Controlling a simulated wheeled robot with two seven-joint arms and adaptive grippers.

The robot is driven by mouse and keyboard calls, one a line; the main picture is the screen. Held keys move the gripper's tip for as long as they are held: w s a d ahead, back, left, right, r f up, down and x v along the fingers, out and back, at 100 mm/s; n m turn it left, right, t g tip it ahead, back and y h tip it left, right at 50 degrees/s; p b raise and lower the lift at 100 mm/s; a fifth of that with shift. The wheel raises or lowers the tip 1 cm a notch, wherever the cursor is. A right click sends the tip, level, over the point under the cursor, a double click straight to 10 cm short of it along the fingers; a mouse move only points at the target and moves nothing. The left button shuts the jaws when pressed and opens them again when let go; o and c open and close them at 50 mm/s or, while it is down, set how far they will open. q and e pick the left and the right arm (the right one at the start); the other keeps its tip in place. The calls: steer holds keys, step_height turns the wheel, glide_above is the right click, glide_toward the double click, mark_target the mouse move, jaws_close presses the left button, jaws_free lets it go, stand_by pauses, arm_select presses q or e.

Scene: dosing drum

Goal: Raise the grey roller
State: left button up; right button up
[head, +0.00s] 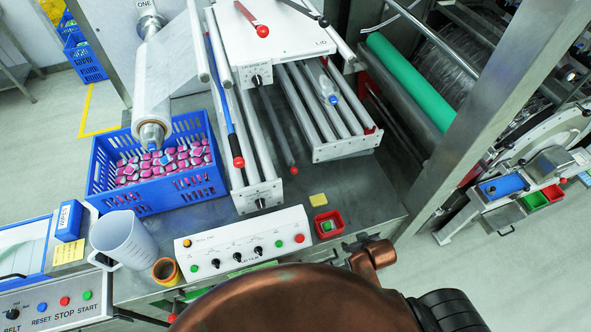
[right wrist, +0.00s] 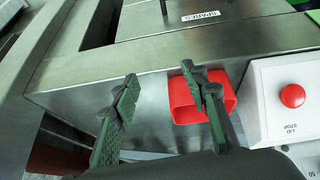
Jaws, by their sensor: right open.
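A dark grey roller (head: 405,97) lies at a slant beside a bright green roller (head: 411,81), in a frame at the upper right of the head view. Paler grey rollers (head: 318,100) lie in a tray left of it. My right gripper (right wrist: 165,92) is open and empty in the right wrist view, its dark green pads apart. One finger covers part of a small red tray (right wrist: 184,100). In the head view my brown arm fills the bottom and hides most of that gripper. My left gripper is not in view.
A white control panel (head: 247,242) with buttons and knobs stands on the bench's front edge. A blue crate (head: 140,190) holds many small packs. A clear jug (head: 123,238) stands at left. A steel post (head: 490,120) rises right of the rollers. Bare bench (head: 360,190) lies behind the red tray.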

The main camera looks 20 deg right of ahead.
step_height(320, 180, up, 3)
steer(key=n+t+y+p, duration=0.1)
steer(key=n+t+y, duration=0.2)
steer(key=t, duration=0.5)
glide_toward(296, 172)
steer(key=w, duration=0.3)
steer(key=shift+s+a+f+x, duration=0.1)
steer(key=shift+f+x, duration=0.1)
steer(key=shift+x, duration=1)
steer(key=shift+s+a+f+x, duration=0.1)
steer(key=shift+f+x, duration=0.1)
steer(key=shift+x, duration=1)
steer(key=shift+s+a+f+x, duration=0.1)
steer(key=shift+f+x, duration=0.1)
steer(key=shift+x, duration=1)
steer(key=shift+c, duration=0.2)
jaws_close()
